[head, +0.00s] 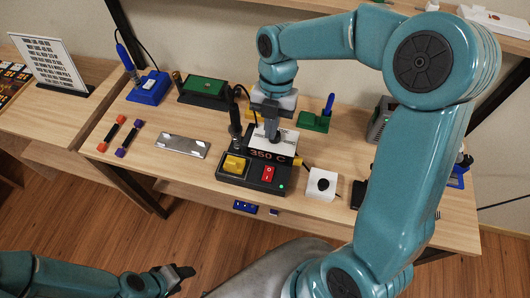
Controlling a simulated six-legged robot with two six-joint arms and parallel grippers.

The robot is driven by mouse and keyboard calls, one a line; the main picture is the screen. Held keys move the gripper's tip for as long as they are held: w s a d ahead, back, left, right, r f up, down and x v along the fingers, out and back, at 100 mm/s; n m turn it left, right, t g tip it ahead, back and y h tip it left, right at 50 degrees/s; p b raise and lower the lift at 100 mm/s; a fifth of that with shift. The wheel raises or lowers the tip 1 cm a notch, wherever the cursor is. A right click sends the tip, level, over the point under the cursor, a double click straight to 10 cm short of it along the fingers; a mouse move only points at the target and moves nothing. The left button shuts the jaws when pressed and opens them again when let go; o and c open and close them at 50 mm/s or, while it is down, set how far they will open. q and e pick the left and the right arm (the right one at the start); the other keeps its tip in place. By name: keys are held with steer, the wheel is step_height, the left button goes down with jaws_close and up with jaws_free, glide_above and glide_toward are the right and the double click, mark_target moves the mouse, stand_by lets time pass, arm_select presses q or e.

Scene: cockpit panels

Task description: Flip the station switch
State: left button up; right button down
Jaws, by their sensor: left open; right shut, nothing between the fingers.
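The soldering station (232,181) is a black box on the wooden bench, with a "350 C" display (268,155), a yellow knob (234,164) and a lit green light (281,186). Its red rocker switch (267,173) is on the front panel, right of the knob; I cannot tell its position for sure. My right gripper (271,137) is shut and empty, pointing down above the back of the station, behind the switch. Whether it touches the station is unclear. My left gripper (184,271) is open and empty, low in front of the bench.
A black-handled iron (235,112) stands upright at the station's back left. A white block with a black knob (322,186) sits to the right. A blue iron stand (149,88) is behind.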

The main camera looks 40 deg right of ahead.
glide_above(269, 171)
step_height(269, 171, down, 10)
steer(key=shift+d+r+p, duration=0.15)
steer(key=shift+p, duration=0.3)
steer(key=f, duration=0.3)
steer(key=shift+w+d+f+p, duration=0.2)
steer(key=shift+w+f+p, duration=0.05)
steer(key=shift+w+p, duration=0.05)
steer(key=shift+s, duration=0.1)
